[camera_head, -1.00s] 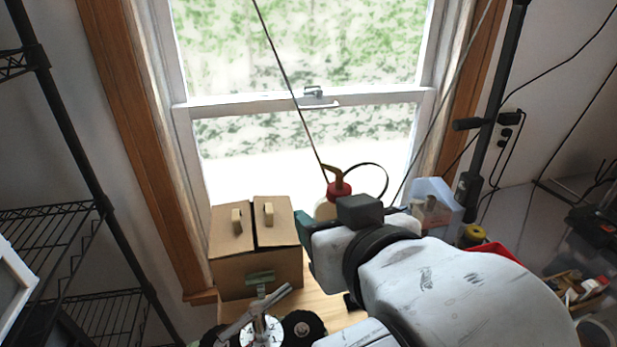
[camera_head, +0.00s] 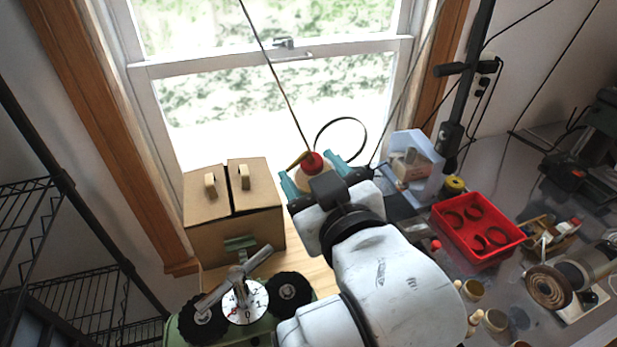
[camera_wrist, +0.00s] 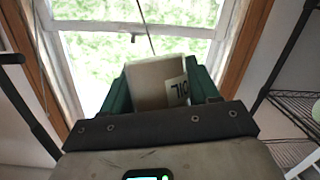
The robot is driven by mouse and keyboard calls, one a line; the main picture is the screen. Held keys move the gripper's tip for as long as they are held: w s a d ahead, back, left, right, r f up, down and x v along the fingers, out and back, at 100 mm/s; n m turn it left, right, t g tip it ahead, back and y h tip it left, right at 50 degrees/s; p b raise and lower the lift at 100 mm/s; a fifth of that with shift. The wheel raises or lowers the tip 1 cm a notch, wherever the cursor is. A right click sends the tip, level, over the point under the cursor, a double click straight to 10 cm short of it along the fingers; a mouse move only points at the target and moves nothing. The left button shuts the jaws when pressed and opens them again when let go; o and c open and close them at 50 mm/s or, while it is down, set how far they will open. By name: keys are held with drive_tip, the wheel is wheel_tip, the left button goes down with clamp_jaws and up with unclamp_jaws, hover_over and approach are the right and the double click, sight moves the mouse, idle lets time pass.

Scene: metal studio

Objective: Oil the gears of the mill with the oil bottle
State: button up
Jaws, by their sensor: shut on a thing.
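The oil bottle has a red cap (camera_head: 313,163) with a thin yellowish spout pointing left; its pale body shows in the wrist view with an "OIL" label (camera_wrist: 177,92). My gripper (camera_head: 317,180) is shut on the bottle body, with a teal finger on either side, in front of the window. In the wrist view, the green fingers of my gripper (camera_wrist: 160,92) flank the bottle. The mill (camera_head: 262,326) is green, at the bottom left of the head view, with a white numbered dial (camera_head: 243,305), a grey handle and two black toothed gears (camera_head: 289,293). The bottle is apart from the gears; the mill's lower part is cut off.
A cardboard box (camera_head: 235,225) stands on the wooden surface behind the mill. A red tray (camera_head: 477,229), a light-blue holder (camera_head: 415,165) and several small items occupy the bench to the right. A wire shelf (camera_head: 85,295) stands at left.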

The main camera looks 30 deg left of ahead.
drive_tip(key=f+b, duration=0.1)
drive_tip(key=b, duration=0.1)
drive_tip(key=shift+w+f+n+t+b, duration=0.3)
drive_tip(key=shift+f+b, duration=0.05)
drive_tip(key=f+b, duration=0.1)
drive_tip(key=b, duration=0.2)
drive_tip(key=w+f+n+t+y+b, duration=0.1)
drive_tip(key=f+b, duration=0.1)
drive_tip(key=b, duration=0.2)
drive_tip(key=f+n+y+b, duration=0.1)
drive_tip(key=f+b, duration=0.1)
drive_tip(key=b, duration=0.2)
drive_tip(key=shift+w+a+f, duration=0.2)
drive_tip(key=shift+w, duration=0.15)
drive_tip(key=shift+d, duration=0.1)
idle(0.7)
